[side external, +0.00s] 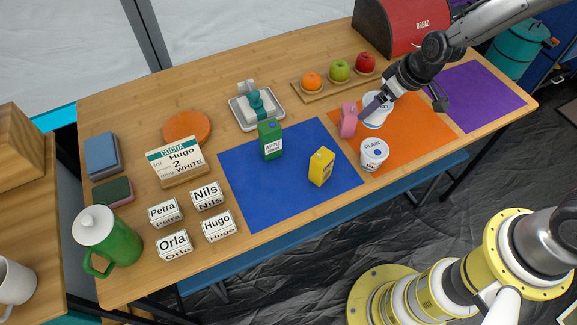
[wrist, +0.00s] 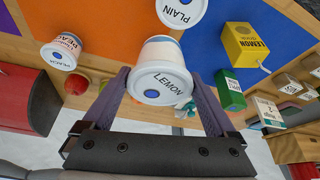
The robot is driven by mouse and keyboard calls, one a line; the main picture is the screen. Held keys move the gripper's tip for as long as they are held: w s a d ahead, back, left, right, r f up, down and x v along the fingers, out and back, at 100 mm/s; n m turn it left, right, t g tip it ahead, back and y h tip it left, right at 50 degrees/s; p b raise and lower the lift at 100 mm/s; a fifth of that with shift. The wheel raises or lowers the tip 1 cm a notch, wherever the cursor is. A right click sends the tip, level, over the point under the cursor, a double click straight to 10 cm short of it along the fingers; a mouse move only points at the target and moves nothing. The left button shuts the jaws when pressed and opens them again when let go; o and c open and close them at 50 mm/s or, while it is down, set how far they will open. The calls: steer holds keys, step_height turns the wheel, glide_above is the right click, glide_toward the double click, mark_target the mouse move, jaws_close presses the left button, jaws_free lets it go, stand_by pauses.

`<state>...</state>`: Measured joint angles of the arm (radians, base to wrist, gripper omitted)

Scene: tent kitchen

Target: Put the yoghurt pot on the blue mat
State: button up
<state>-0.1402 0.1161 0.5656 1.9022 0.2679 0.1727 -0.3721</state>
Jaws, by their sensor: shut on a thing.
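My gripper (wrist: 163,92) is shut on a white yoghurt pot (wrist: 158,82), with one finger on each side. Its lid reads LEMON and has a blue dot. In the side view this pot (side external: 377,119) is over the orange mat (side external: 410,143), partly hidden by my gripper (side external: 371,106); I cannot tell whether it touches the mat. A PLAIN pot (side external: 373,154) stands near the orange mat's front left. A PEACH pot (wrist: 63,52) shows at left in the wrist view. The blue mat (side external: 262,196) is left of the orange one.
A green apple carton (side external: 270,140) and a yellow lemon carton (side external: 321,167) stand on the blue mat; its front left is bare. A pink object (side external: 348,120) is beside my gripper. A butter dish (side external: 256,107) and a fruit board (side external: 319,94) lie behind.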

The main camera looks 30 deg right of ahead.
steer(key=s+a+r+n+g+y, duration=0.1)
steer(key=s+a+n, duration=0.2)
steer(key=s+a, duration=0.5)
steer(key=s+a+r+n+y, duration=0.1)
steer(key=s+a+n, duration=0.3)
steer(key=a, duration=0.6)
steer(key=shift+m, duration=0.5)
steer(key=w+a+f, duration=0.4)
steer(key=f, duration=0.1)
steer(key=w+a+f, duration=0.5)
steer(key=shift+w+a+f, duration=0.1)
steer(key=shift+w+f, duration=0.05)
steer(key=shift+f, duration=1.45)
steer(key=shift+f, duration=0.15)
steer(key=o, duration=1.2)
steer(key=shift+c, duration=0.2)
steer(key=v, duration=1.2)
